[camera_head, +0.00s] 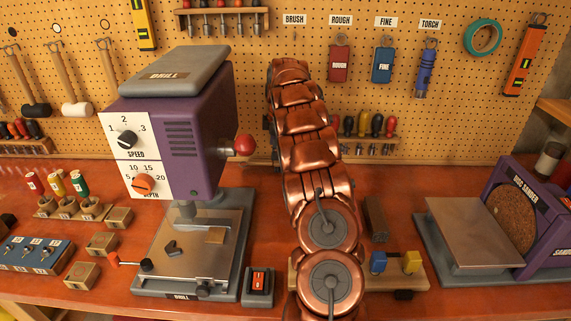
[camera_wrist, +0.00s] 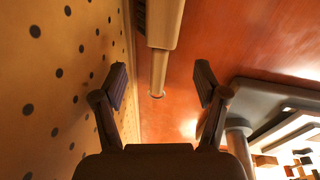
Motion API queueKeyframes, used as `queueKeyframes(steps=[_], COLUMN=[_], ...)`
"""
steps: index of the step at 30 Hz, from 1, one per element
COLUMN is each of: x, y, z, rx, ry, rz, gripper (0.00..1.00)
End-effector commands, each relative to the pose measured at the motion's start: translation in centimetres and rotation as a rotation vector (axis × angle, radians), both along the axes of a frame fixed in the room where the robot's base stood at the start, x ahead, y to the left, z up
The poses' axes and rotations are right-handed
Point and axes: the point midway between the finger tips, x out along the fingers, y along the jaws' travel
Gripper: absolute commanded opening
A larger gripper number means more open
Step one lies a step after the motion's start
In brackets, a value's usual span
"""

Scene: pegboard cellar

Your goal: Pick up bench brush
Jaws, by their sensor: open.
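In the wrist view, the bench brush (camera_wrist: 166,25) shows a pale wooden body and a narrower handle end, with a strip of dark bristles at its left edge. Its upper part is cut off by the frame edge. My gripper (camera_wrist: 161,78) is open, one finger on each side of the handle's line. The handle end lies between the fingertips in the picture; I see no contact, and cannot tell the depth. In the head view, my copper arm covers the gripper and most of the area under the BRUSH label (camera_head: 294,19).
The pegboard (camera_wrist: 50,100) is close on the left in the wrist view, the red bench top (camera_wrist: 250,40) on the right. In the head view, the purple drill press (camera_head: 205,125) stands left of my arm, a disc sander (camera_head: 530,215) at right. Screwdrivers (camera_head: 363,125) hang behind.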

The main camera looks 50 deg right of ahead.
Motion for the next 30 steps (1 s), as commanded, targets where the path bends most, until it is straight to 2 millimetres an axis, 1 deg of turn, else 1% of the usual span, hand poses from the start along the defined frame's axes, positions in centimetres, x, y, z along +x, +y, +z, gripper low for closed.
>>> queueKeyframes(steps=[5,8,11,12,15,18,23,30], x=[0.0,0.0,0.0,0.1,0.3,0.4,0.5,0.5], y=[-0.1,-0.2,-0.2,-0.2,-0.3,-0.3,-0.3,-0.3], z=[-0.7,-1.5,-2.8,-3.6,-4.8,-5.2,-5.2,-5.2], rx=[-0.001,-0.001,0.001,0.001,0.002,0.000,-0.001,-0.001], ry=[0.001,0.000,0.003,0.002,0.001,-0.001,-0.002,-0.002], rz=[-0.001,-0.003,-0.004,-0.004,-0.005,-0.005,-0.004,-0.004], gripper=[0.72,0.72,0.72,0.72,0.72,0.72,0.72,0.47])
